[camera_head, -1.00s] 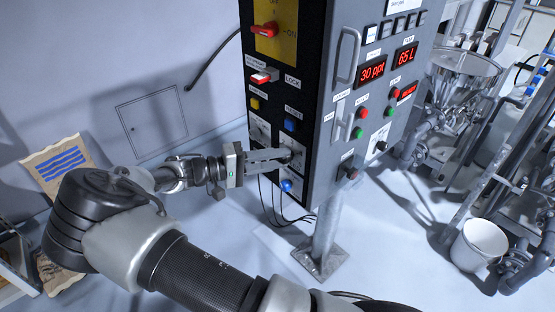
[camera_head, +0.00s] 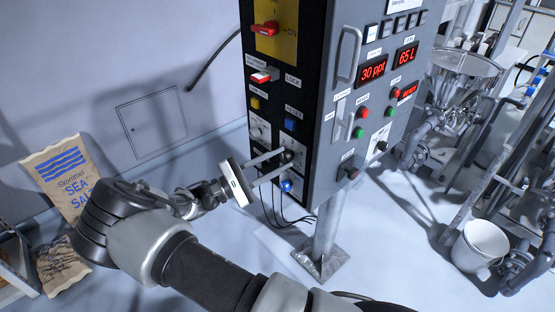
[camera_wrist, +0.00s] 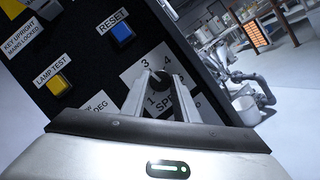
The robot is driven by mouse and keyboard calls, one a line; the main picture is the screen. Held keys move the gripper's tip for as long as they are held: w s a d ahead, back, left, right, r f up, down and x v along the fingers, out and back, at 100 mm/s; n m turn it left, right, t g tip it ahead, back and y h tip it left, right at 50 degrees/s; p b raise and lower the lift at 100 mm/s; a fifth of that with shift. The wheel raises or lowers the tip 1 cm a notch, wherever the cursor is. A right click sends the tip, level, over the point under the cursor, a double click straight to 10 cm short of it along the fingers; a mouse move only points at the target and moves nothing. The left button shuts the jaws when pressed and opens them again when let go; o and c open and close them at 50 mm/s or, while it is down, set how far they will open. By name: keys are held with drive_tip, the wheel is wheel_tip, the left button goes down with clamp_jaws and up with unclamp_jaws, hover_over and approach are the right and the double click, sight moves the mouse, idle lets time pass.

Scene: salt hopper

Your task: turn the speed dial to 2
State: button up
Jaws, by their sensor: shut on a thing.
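The speed dial is a black round knob (camera_wrist: 160,81) on a white plate (camera_wrist: 133,72) with digits and a partly covered "SPE..." label. It sits low on the black side of the control cabinet. My gripper (camera_wrist: 161,82) is shut on the knob, one finger on each side of it. In the head view my gripper (camera_head: 283,162) reaches the panel from the left, with its body tilted. The knob (camera_head: 287,156) is mostly hidden by the fingertips there. I cannot read which digit the dial points to.
Close to the dial are a blue RESET button (camera_wrist: 122,33), a yellow lamp test button (camera_wrist: 57,84) and a blue lamp or button (camera_head: 286,186) below. The cabinet (camera_head: 340,165) stands on a post. A white bucket (camera_head: 481,244) stands on the floor at right.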

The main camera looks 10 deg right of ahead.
drive_tip(key=n+t, duration=0.1)
drive_tip(key=n, duration=0.2)
drive_tip(key=n+t+p, duration=0.1)
drive_tip(key=n+t, duration=0.1)
drive_tip(key=n, duration=0.1)
drive_tip(key=shift+s+f, duration=0.1)
drive_tip(key=shift+s, duration=0.05)
drive_tip(key=n+t+p, duration=0.1)
drive_tip(key=n, duration=0.2)
drive_tip(key=n+t+p, duration=0.1)
drive_tip(key=n+t, duration=0.1)
drive_tip(key=n, duration=0.2)
drive_tip(key=shift+s+d+y, duration=0.1)
drive_tip(key=shift+s+y, duration=0.05)
drive_tip(key=shift+y, duration=0.15)
drive_tip(key=shift+f+n+t, duration=0.1)
drive_tip(key=shift+n+t, duration=0.2)
drive_tip(key=o, duration=1)
drive_tip(key=shift+o, duration=0.2)
drive_tip(key=b+v, duration=0.3)
drive_tip(key=v, duration=1.4)
drive_tip(key=shift+s, duration=0.15)
